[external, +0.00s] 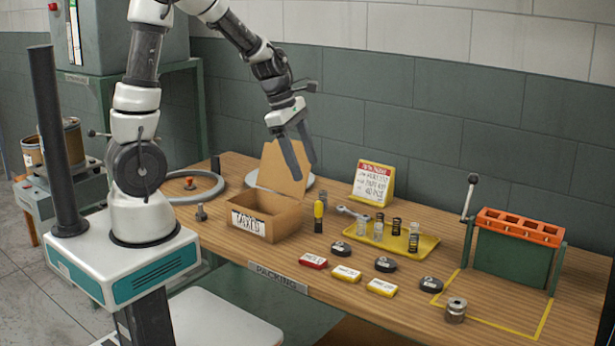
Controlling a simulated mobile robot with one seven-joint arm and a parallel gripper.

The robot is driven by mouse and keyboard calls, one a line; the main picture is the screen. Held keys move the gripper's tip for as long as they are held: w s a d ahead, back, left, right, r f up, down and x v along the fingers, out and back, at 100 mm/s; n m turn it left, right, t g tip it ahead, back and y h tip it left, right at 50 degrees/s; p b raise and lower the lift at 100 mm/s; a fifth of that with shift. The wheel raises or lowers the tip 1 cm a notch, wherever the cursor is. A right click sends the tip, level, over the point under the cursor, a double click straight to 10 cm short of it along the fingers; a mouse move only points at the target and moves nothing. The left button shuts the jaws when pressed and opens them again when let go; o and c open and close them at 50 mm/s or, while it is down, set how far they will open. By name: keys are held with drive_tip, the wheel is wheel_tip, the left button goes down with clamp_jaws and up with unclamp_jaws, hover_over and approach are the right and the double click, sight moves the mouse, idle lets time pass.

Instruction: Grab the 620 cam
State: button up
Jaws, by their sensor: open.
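Three small black round pieces with pale labels, which look like cams, lie on the wooden bench: one cam (341,249) near the yellow tray, a middle cam (386,265), and a third cam (431,285) farthest right. Their labels are too small to read, so I cannot tell which is the 620. My gripper (305,170) is open and empty, pointing down in the air. In the picture it appears above the open cardboard box, up and left of the cams.
The cardboard box (285,216) stands left of the cams. A yellow tray (427,245) with springs and a wrench lies behind them. Red and yellow packets (346,274) lie in front. A metal cylinder (456,311) and an orange-topped green fixture (513,262) stand right.

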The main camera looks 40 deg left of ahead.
drive_tip(key=w+d+f+n, duration=0.3)
drive_tip(key=w+f+n, duration=0.25)
drive_tip(key=f, duration=0.25)
drive_tip(key=b, duration=0.3)
hover_over(341, 245)
drive_tip(key=s+a, duration=0.1)
drive_tip(key=s, duration=0.1)
drive_tip(key=shift+n+y, duration=0.4)
drive_tip(key=shift+n, duration=0.05)
drive_tip(key=f, duration=1.2)
drive_tip(key=shift+w+a, duration=0.1)
drive_tip(key=shift+w, duration=0.15)
drive_tip(key=shift+x, duration=2.3)
drive_tip(key=shift+w, duration=0.2)
drive_tip(key=c, duration=1.3)
